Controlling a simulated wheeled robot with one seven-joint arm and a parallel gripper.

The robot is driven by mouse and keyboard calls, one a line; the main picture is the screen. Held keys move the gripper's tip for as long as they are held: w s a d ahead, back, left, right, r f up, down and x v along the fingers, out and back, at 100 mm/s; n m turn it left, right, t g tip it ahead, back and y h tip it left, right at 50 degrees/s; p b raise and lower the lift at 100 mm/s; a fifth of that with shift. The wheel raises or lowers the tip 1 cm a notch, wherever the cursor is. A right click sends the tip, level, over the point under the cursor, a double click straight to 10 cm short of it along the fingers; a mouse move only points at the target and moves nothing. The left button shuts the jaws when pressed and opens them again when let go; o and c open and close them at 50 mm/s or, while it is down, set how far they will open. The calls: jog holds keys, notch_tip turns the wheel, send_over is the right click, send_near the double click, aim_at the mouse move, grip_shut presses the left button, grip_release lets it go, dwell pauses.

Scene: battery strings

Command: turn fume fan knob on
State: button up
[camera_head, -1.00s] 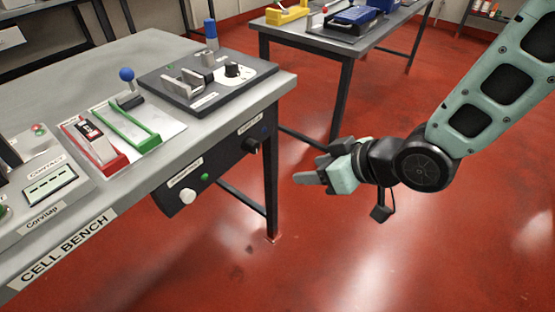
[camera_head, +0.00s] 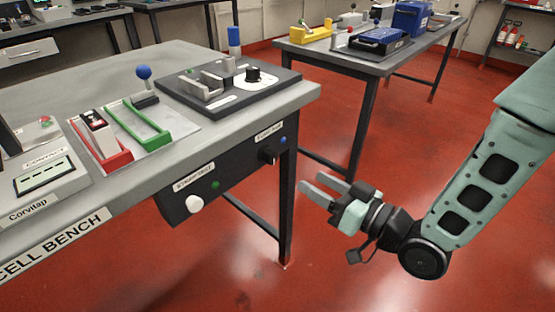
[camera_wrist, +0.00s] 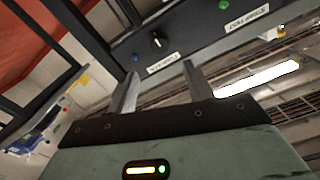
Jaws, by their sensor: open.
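The fume fan knob (camera_head: 267,154) is a black knob on the dark panel under the front edge of the cell bench, near the bench's right corner. A small label sits above it and a blue lamp (camera_head: 283,140) beside it. In the wrist view the knob (camera_wrist: 157,40) shows a white mark, between and beyond my fingertips. My gripper (camera_head: 311,182) is open and empty, to the right of and apart from the knob, its fingers pointing toward the panel side. Its two fingers also show in the wrist view (camera_wrist: 160,75).
On the same panel are a white knob (camera_head: 194,204) and a green lamp (camera_head: 215,184). The bench leg (camera_head: 287,215) stands close to my fingers. The bench top (camera_head: 230,122) carries several fixtures. A second table (camera_head: 345,63) stands behind. The red floor around my arm is clear.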

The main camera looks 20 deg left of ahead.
aim_at(274, 159)
jog(key=x, duration=1.1)
jog(key=shift+w+a, duration=0.15)
jog(key=shift+a, duration=0.15)
jog(key=c, duration=1)
